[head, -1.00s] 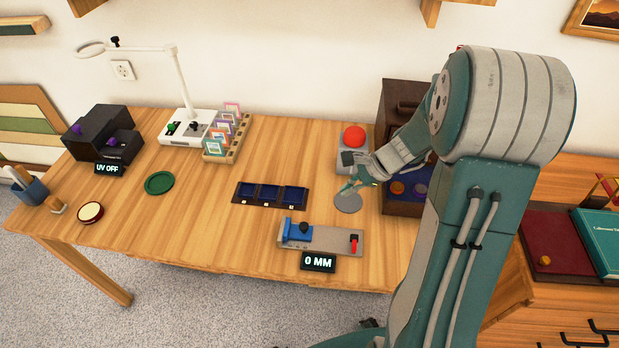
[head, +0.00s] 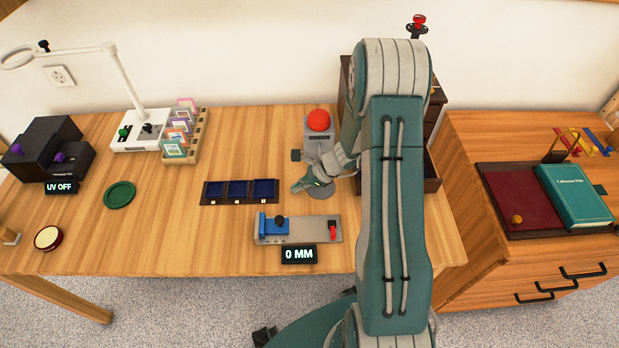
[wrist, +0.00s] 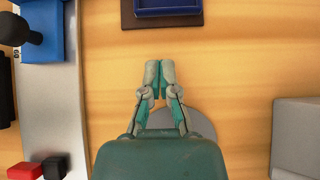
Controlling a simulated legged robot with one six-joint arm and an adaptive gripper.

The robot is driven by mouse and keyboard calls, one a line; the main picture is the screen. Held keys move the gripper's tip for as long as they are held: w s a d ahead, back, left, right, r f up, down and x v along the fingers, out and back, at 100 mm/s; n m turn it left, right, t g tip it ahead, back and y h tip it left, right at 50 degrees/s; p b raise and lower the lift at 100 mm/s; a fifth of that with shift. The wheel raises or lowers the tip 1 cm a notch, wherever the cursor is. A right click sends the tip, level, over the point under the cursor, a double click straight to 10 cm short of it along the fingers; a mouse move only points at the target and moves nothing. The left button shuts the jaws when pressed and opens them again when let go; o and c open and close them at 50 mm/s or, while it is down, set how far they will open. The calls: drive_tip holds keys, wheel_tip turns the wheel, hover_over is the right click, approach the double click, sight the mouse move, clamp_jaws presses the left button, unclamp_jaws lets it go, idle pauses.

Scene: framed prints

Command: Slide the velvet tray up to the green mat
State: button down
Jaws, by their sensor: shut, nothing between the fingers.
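The velvet tray (head: 222,203) is a dark, flat tray with blue-lined compartments, lying mid-table. Its near end shows at the top of the wrist view (wrist: 162,23). The green mat (head: 119,194) is a round green disc to the left of the tray, with bare wood between them. My gripper (head: 295,187) is just right of the tray's right end, pointing at it. In the wrist view my gripper (wrist: 159,68) has its fingertips together, empty, with a strip of wood between them and the tray. Its exact height is unclear.
A grey disc (wrist: 196,122) lies under my gripper. A grey slide gauge (head: 318,229) reading 0 MM sits in front of the tray. A red-button device (head: 319,122) stands behind my gripper. A card rack (head: 196,140) and lamp base (head: 128,145) stand behind; wood left of the tray is clear.

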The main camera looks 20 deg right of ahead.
sight(214, 194)
drive_tip(key=shift+w+a, duration=0.25)
drive_tip(key=shift+a, duration=0.35)
drive_tip(key=shift+w+a, duration=0.3)
drive_tip(key=shift+a, duration=0.35)
drive_tip(key=shift+w+a, duration=0.25)
drive_tip(key=shift+a, duration=0.35)
drive_tip(key=shift+w+a, duration=0.1)
drive_tip(key=shift+a, duration=0.15)
drive_tip(key=w+a, duration=0.2)
drive_tip(key=a, duration=0.3)
drive_tip(key=w+a, duration=0.2)
drive_tip(key=a, duration=0.4)
drive_tip(key=w+a, duration=0.2)
drive_tip(key=a, duration=0.3)
drive_tip(key=shift+w+a+f, duration=0.1)
drive_tip(key=shift+w+a, duration=0.15)
drive_tip(key=shift+w, duration=0.05)
drive_tip(key=shift+d, duration=0.1)
